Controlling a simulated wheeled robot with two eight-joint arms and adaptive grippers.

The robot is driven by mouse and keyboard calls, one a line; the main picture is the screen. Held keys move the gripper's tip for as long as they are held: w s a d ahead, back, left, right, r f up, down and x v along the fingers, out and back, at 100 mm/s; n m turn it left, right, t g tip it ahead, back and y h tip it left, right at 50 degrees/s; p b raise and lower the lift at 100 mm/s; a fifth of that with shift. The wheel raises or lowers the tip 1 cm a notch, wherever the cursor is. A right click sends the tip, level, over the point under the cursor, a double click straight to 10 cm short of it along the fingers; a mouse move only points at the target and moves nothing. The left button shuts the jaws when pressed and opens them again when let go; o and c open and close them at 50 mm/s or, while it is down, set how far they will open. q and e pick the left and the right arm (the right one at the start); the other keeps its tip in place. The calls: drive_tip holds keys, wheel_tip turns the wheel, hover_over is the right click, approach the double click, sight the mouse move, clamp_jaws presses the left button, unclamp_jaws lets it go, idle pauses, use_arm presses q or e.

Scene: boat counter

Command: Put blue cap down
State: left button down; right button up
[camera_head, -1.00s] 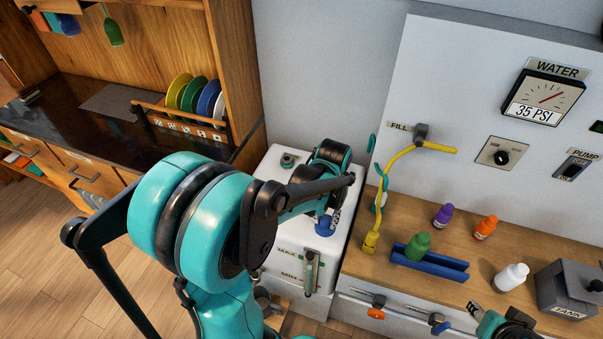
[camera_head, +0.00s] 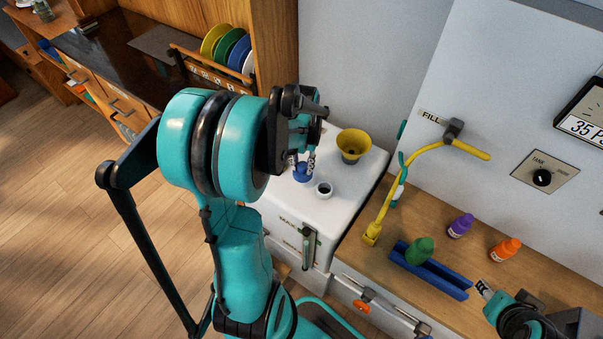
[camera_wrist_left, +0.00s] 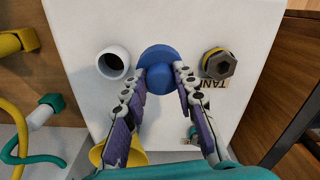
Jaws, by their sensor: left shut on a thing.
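The blue cap (camera_head: 302,173) is between the fingers of my left gripper (camera_head: 302,163), over the top of the white tank (camera_head: 345,205). In the left wrist view the blue cap (camera_wrist_left: 157,62) is round, with the fingertips (camera_wrist_left: 160,80) closed on its sides. The tank's open round neck (camera_head: 324,189) stands beside the cap, uncovered; it also shows in the left wrist view (camera_wrist_left: 112,63). I cannot tell whether the cap touches the tank top. My right gripper (camera_head: 485,289) is at the lower right, partly visible; its jaw state is unclear.
A yellow funnel (camera_head: 353,146) stands on the tank behind the neck. A dark hex plug (camera_wrist_left: 218,64) is on the cap's other side. A yellow fill pipe (camera_head: 385,195), a green bottle (camera_head: 420,251) in a blue tray (camera_head: 448,285), and purple and orange bottles occupy the wooden counter.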

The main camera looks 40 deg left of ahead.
sight(301, 172)
use_arm(q)
drive_tip(key=shift+a+f, duration=0.4)
drive_tip(key=shift+w+f+b, duration=0.1)
drive_tip(key=shift+f+b, duration=0.75)
drive_tip(key=shift+f, duration=0.95)
drive_tip(key=shift+f, duration=0.25)
drive_tip(key=c, duration=1.2)
unclamp_jaws()
drive_tip(key=shift+r, duration=0.1)
drive_tip(key=shift+r, duration=0.1)
